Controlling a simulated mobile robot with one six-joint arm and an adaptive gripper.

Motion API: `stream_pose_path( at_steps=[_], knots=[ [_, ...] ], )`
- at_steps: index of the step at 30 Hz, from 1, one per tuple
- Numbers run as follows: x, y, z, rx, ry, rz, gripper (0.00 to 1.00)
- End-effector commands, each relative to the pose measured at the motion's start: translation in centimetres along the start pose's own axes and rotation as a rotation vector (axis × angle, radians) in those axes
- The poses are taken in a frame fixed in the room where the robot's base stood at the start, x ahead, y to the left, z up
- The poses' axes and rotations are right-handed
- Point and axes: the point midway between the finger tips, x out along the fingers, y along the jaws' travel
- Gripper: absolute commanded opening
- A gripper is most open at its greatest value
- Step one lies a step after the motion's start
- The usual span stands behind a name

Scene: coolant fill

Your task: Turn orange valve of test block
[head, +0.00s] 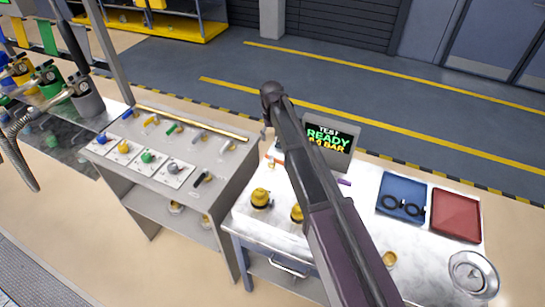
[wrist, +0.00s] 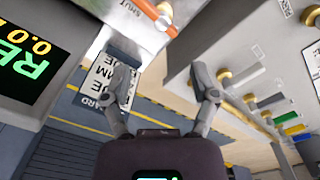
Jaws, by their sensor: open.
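The orange valve handle (wrist: 150,14) shows at the top of the wrist view, beside a plate lettered SHUT. It is partly cut off by the frame edge. My gripper (wrist: 162,68) is open, with its two fingers spread wide and nothing between them. The handle lies beyond the fingertips, apart from them. In the head view my arm crosses the workbench and hides most of the test block; the gripper's fingers cannot be made out there. The test display (head: 330,139) reads TEST READY 0.0 BAR and also shows at the left of the wrist view (wrist: 32,55).
Yellow-capped fittings (head: 260,198) stand on the white bench, left of my arm. A blue tray (head: 402,191) with black rings, a red tray (head: 456,214) and a metal dish (head: 473,273) are on the right. A grey panel cabinet (head: 200,185) with several coloured handles stands left.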

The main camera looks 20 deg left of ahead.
Motion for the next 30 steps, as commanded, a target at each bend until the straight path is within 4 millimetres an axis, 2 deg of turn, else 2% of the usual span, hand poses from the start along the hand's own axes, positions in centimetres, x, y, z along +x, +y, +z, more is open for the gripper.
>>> stream_pose_path(
  at_steps=[17,30],
  knots=[
    [0.1,-1.2,-0.2,0.020,-0.006,-0.010,0.76],
    [2.5,-1.3,-0.2,0.018,-0.006,-0.010,0.76]
  ],
)
